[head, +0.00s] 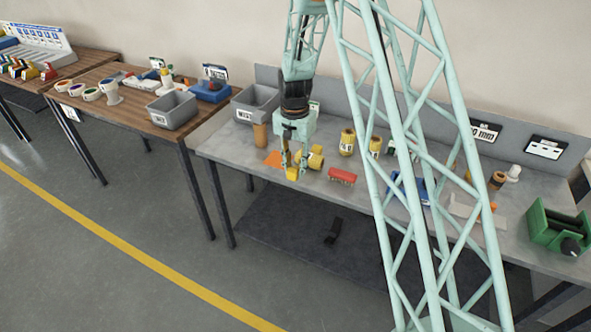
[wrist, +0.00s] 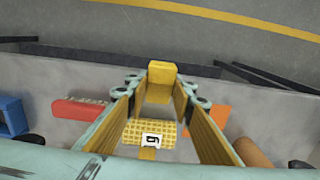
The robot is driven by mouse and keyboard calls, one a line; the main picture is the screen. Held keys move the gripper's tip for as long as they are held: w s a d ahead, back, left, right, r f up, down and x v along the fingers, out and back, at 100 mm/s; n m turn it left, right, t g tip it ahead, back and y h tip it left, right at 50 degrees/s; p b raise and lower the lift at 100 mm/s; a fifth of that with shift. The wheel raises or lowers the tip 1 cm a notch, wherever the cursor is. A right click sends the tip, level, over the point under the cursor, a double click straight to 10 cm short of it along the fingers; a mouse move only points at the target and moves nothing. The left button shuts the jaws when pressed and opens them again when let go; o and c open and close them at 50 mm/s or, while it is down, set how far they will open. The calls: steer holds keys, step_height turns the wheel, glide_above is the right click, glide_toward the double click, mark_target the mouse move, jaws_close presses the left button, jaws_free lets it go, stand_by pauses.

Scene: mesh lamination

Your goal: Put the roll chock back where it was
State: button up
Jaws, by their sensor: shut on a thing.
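The roll chock appears to be the small yellow block (head: 292,175), which also shows in the wrist view (wrist: 162,69). My gripper (head: 293,167) points down and is shut on it, with the block between the fingertips. The block is over the grey bench near its front edge; I cannot tell whether it touches the top. A yellow mesh roll (head: 316,157) with a white label lies just right of the gripper. In the wrist view this roll (wrist: 150,132) shows between my fingers, below the block in the picture. A flat orange patch (head: 272,158) lies left of the gripper.
A red brush-like tool (head: 342,176) lies to the right. Yellow rolls (head: 347,142) stand behind. A brown cylinder (head: 260,136) and a grey bin (head: 255,101) are at the left end. A green device (head: 559,229) sits at the far right. My arm hides part of the bench.

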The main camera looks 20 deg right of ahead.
steer(key=s+d+r+p, duration=0.1)
steer(key=s+r+p, duration=0.1)
steer(key=s, duration=0.4)
steer(key=s+d+r+p, duration=0.2)
steer(key=s+r, duration=0.2)
steer(key=s, duration=0.1)
steer(key=shift+s, duration=0.4)
steer(key=w+d+f, duration=0.1)
steer(key=w, duration=1.4)
steer(key=shift+d+f+p, duration=0.2)
steer(key=shift+p, duration=0.1)
steer(key=shift+w, duration=0.2)
steer(key=shift+w+f, duration=0.15)
steer(key=shift+f, duration=0.75)
steer(key=shift+w+f, duration=0.15)
steer(key=shift+f, duration=0.75)
steer(key=shift+f+b, duration=0.4)
steer(key=shift+f, duration=0.25)
